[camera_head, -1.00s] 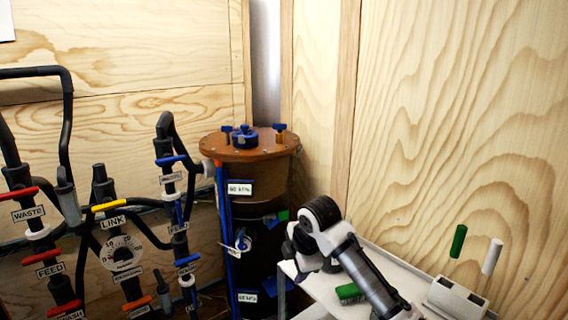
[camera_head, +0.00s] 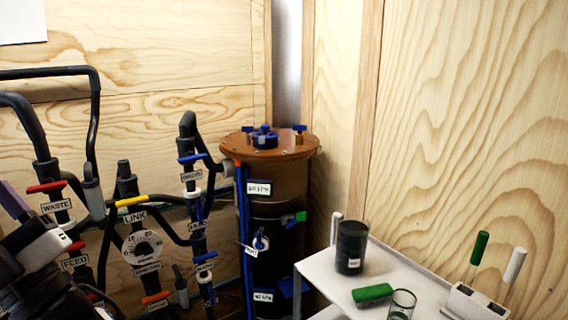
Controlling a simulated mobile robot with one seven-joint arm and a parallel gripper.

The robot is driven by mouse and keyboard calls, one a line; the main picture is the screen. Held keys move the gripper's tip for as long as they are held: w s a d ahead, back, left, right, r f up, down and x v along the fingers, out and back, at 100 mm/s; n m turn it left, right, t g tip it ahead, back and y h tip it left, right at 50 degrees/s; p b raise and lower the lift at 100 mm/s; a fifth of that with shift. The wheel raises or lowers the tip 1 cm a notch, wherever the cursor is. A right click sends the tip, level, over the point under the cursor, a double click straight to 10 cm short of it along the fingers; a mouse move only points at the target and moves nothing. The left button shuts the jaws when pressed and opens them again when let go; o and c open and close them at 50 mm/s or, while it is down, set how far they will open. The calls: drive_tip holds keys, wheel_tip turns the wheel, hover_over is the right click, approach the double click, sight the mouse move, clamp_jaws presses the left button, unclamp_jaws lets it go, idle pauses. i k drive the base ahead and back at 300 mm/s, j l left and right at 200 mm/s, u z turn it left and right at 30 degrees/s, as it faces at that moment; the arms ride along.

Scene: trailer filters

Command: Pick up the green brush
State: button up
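A green handle (camera_head: 479,248) stands upright, slightly tilted, in a white holder (camera_head: 474,302) on the shelf at the lower right. A white handle (camera_head: 515,265) stands beside it in the same holder. A green block (camera_head: 372,294) lies flat on the white shelf to their left; I cannot tell whether it is a brush or a sponge. My arm, dark with white parts, fills the lower left edge, far from these things. Its fingertips cannot be made out, so I cannot tell whether my gripper is open.
A black jar (camera_head: 351,248) and a clear, green-rimmed glass (camera_head: 402,303) stand on the white shelf (camera_head: 318,270). A brown-lidded cylinder (camera_head: 268,148) stands in the corner. Black pipes and labelled valves (camera_head: 137,245) cover the left wall. Wooden walls close the back and right.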

sight(369, 293)
drive_tip(key=i+j+z, duration=0.6)
drive_tip(key=j+z, duration=0.15)
drive_tip(key=i+j+z, duration=0.2)
drive_tip(key=j+z, duration=0.2)
drive_tip(key=j, duration=0.1)
